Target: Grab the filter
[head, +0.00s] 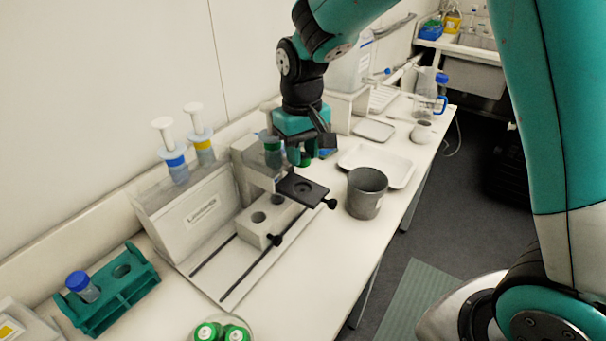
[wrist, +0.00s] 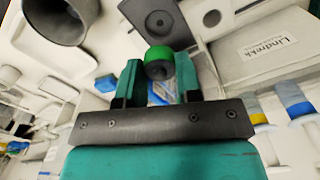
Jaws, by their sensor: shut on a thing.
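My gripper (head: 300,153) is teal and points down above the back of the grey stand. In the wrist view its two fingers (wrist: 159,82) are shut on a small round piece with a bright green rim and a dark face, which I take to be the filter (wrist: 158,56). In the head view only a bit of the green filter (head: 305,161) shows at the fingertips.
A grey beaker (head: 367,194) stands right of the holder, before a white tray (head: 384,161). A labelled rack (head: 198,215) holds blue- and yellow-banded syringes at left. A teal tube rack (head: 110,293) and green-capped containers (head: 222,331) are nearer. The front right bench is clear.

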